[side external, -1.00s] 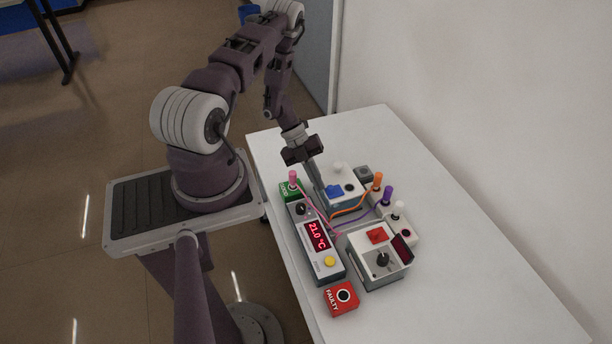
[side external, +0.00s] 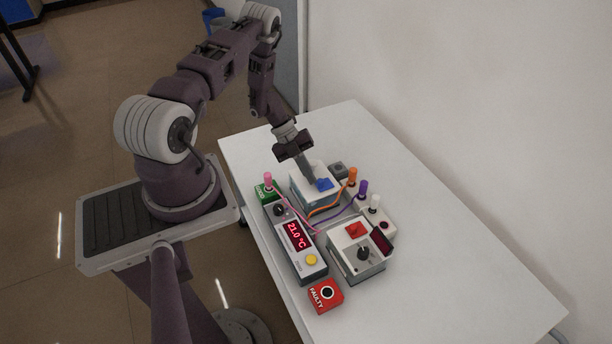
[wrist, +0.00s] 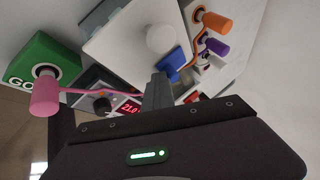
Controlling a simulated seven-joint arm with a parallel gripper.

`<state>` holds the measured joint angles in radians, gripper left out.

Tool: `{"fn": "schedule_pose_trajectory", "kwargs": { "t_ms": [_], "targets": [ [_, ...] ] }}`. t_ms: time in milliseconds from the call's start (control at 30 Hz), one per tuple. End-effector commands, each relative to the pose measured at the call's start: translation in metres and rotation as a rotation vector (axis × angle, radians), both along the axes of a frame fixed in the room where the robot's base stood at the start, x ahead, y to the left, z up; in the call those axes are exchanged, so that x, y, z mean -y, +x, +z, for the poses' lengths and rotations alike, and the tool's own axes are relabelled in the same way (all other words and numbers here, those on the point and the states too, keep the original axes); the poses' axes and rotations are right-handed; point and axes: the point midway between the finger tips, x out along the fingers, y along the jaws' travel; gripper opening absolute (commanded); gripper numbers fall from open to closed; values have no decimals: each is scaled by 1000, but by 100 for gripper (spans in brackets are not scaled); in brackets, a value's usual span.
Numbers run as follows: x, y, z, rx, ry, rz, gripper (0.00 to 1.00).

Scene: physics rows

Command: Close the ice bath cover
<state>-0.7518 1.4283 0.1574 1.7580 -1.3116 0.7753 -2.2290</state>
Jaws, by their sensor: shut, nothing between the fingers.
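The box that I take for the ice bath (side external: 303,178) is a white-topped grey box at the back of the device group. A small blue cover (side external: 324,184) lies on its top toward the right side, and no dark opening shows beside it. In the wrist view, the blue cover (wrist: 174,66) lies near a round white knob (wrist: 160,38) on the box top. My gripper (side external: 312,184) is shut and empty, pointing down at the left edge of the blue cover. Its fingertips (wrist: 158,80) look very close to the cover; I cannot tell whether they touch.
A thermometer box (side external: 304,260) reads 21.0 °C. A second box with a red cover (side external: 356,230) stands in front. A green block (side external: 263,193) holds a pink-handled probe (side external: 268,178). Orange (side external: 352,175) and purple (side external: 363,188) probes stand right. A red FAULTY block (side external: 325,297) is nearest.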

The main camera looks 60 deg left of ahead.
Motion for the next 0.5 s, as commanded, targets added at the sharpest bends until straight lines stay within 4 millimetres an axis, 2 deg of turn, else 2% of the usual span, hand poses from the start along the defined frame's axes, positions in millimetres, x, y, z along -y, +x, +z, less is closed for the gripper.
{"fn": "schedule_pose_trajectory", "kwargs": {
  "t_ms": [33,167,267,333,500],
  "targets": [
    [1,6,1,11,-1,4,0],
    [-2,2,1,12,-1,5,0],
    [-10,-15,1,7,-1,7,0],
    [-20,-35,1,3,0,8,0],
    [-48,-47,43,6,5,3,0]
  ]
}}
